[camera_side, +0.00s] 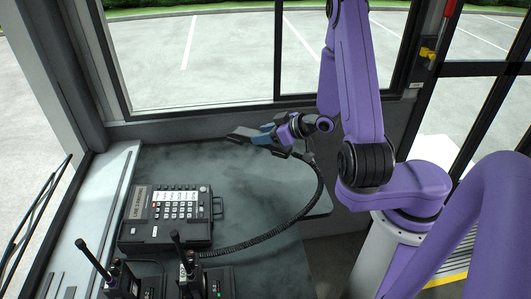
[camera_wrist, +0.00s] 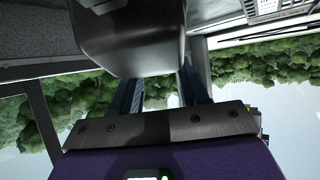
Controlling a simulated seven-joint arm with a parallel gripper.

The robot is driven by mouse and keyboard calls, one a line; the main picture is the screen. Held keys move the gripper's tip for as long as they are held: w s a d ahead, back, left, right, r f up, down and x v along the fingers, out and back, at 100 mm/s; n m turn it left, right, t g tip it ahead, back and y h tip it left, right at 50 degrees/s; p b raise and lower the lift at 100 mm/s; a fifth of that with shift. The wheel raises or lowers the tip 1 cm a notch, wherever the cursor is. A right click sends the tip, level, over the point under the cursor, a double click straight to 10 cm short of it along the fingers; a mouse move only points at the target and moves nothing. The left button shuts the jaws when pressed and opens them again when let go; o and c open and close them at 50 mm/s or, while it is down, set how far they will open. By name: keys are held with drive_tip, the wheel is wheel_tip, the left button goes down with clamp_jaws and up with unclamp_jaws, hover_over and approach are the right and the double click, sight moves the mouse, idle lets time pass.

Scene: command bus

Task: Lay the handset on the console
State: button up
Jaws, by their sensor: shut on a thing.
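The handset (camera_side: 239,134) is dark and held up above the far part of the table in the side view. Its coiled cord (camera_side: 316,195) hangs from its right end and curves down to the console. My gripper (camera_side: 263,137) is shut on the handset's middle; its purple wrist hides part of it. In the wrist view the handset (camera_wrist: 135,40) fills the top middle between the two fingers (camera_wrist: 158,88). The console (camera_side: 140,234), a dark phone base with light keys and a handle at its right, sits on the table's left side, apart from the handset.
Two radios with antennas, one at the left (camera_side: 122,284) and one beside it (camera_side: 190,275), stand in front of the console. The dark table top (camera_side: 255,200) is clear right of the console except for the cord. Window frames (camera_side: 200,130) border the back.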

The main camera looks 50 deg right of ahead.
drive_tip(key=w+a+r+m+h, duration=0.2)
drive_tip(key=w+a+r, duration=0.1)
drive_tip(key=a+r, duration=0.1)
drive_tip(key=shift+w+a+r, duration=0.25)
drive_tip(key=shift+w+a, duration=0.15)
drive_tip(key=shift+a, duration=0.45)
idle(0.3)
drive_tip(key=s+a+f+n+g+y, duration=0.2)
drive_tip(key=s+a+f+n+y, duration=0.1)
drive_tip(key=a+n+y, duration=0.25)
drive_tip(key=s+a+f+n+g+y, duration=0.3)
drive_tip(key=a+n+y, duration=0.1)
drive_tip(key=a+n, duration=0.15)
drive_tip(key=s+a+n+g+y, duration=0.2)
drive_tip(key=s+a+n+g, duration=0.1)
drive_tip(key=s+n+g, duration=1.1)
drive_tip(key=shift+s+f+m+t+h, duration=0.1)
drive_tip(key=shift+s+f+m+t, duration=0.3)
drive_tip(key=shift+f, duration=0.85)
drive_tip(key=shift+s+f+m+t+h, duration=0.1)
drive_tip(key=shift+s+f+m+t, duration=0.3)
drive_tip(key=shift+f, duration=0.8)
drive_tip(key=shift+s+f+m+t+h, duration=0.1)
drive_tip(key=shift+s+f+m+t, duration=0.35)
drive_tip(key=shift+f, duration=0.8)
